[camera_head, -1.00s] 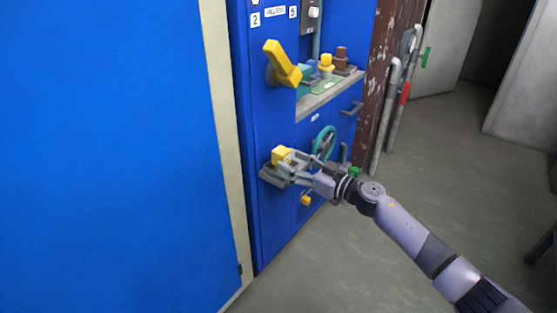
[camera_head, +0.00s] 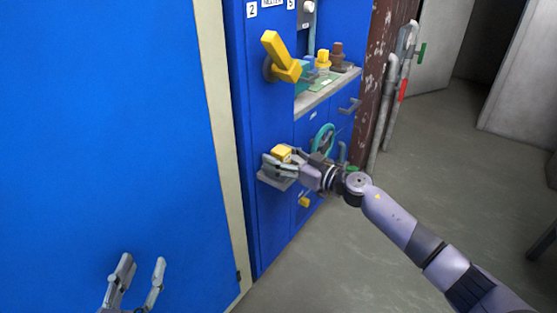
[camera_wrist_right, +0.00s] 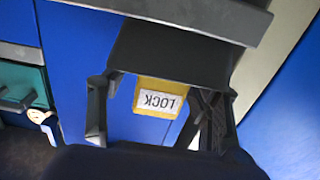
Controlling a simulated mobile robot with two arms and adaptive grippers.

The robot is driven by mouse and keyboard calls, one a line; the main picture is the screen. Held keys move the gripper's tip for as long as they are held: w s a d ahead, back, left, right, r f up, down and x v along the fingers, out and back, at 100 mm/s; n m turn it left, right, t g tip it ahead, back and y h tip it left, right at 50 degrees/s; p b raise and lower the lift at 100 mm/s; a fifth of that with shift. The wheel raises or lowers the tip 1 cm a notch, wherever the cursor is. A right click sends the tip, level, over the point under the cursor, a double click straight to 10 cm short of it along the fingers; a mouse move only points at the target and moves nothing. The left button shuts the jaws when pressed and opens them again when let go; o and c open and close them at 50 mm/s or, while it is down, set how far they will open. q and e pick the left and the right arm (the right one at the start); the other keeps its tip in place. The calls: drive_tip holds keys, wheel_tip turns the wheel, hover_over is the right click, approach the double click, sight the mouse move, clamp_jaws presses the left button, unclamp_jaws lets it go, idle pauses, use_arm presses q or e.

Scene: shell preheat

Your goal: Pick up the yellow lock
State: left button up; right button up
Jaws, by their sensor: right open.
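The yellow lock (camera_head: 281,152) is a small block at a grey ledge (camera_head: 272,181) on the blue cabinet's front. In the right wrist view the lock (camera_wrist_right: 158,98) shows an upside-down white LOCK label. My right gripper (camera_head: 270,163) is at the lock and partly hides it in the head view. Its fingers are open, one on each side of the lock; I see a gap at the left finger, and cannot tell whether the right one touches. My left gripper (camera_head: 142,263) is open and empty at the lower left, away from the lock.
A yellow lever (camera_head: 280,55) sticks out of the cabinet above the lock. A teal handwheel (camera_head: 322,139) is just right of it, and a yellow knob (camera_head: 304,202) is below. A shelf (camera_head: 329,90) holds small fittings. Open floor lies to the right.

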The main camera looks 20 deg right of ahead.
drive_tip(key=shift+c, duration=0.5)
drive_tip(key=c, duration=1.2)
